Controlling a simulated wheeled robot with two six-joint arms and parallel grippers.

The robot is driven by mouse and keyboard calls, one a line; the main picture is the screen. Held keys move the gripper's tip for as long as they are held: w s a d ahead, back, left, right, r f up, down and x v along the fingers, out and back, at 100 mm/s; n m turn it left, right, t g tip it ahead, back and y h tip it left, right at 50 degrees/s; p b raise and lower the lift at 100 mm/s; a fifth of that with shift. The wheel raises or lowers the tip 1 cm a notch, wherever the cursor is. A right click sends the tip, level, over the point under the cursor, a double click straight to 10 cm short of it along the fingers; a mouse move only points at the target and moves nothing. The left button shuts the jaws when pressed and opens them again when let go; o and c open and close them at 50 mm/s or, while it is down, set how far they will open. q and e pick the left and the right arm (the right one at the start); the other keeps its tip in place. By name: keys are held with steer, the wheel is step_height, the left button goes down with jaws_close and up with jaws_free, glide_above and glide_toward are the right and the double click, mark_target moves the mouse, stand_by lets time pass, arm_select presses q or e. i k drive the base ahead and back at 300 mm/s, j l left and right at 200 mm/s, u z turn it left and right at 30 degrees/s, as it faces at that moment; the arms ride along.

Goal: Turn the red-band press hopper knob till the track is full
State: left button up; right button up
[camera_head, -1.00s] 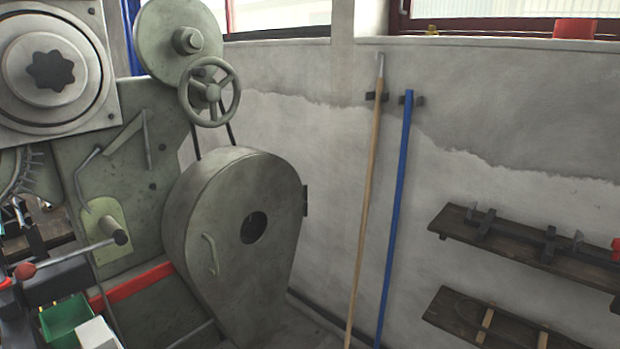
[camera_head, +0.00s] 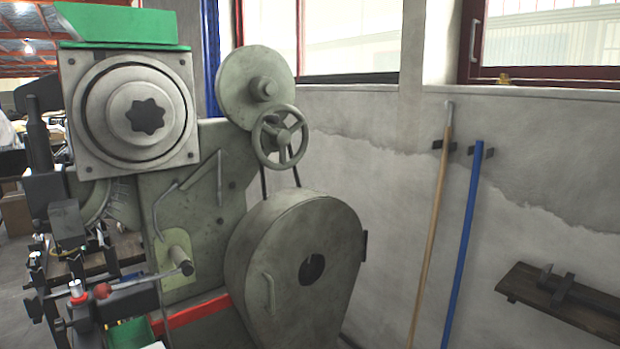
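A grey-green press (camera_head: 205,170) with a red band (camera_head: 195,312) low on its frame fills the left half of the view. A green hopper (camera_head: 122,26) sits on top of it, its upper edge cut off by the frame. Below the hopper is a square plate with a round metal disc and a dark star-shaped knob (camera_head: 147,116) at its centre. I cannot tell whether this is the hopper knob. The track and its fill cannot be made out. Neither of my grippers is in view.
A handwheel (camera_head: 279,137) and a rounded belt guard (camera_head: 290,270) stand at the press's right side. A red-balled lever (camera_head: 102,291) is at lower left. A wooden pole (camera_head: 430,220), a blue pole (camera_head: 465,245) and a shelf (camera_head: 565,302) are at the wall.

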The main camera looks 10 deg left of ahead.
mark_target(146, 116)
steer(key=u, duration=1.15)
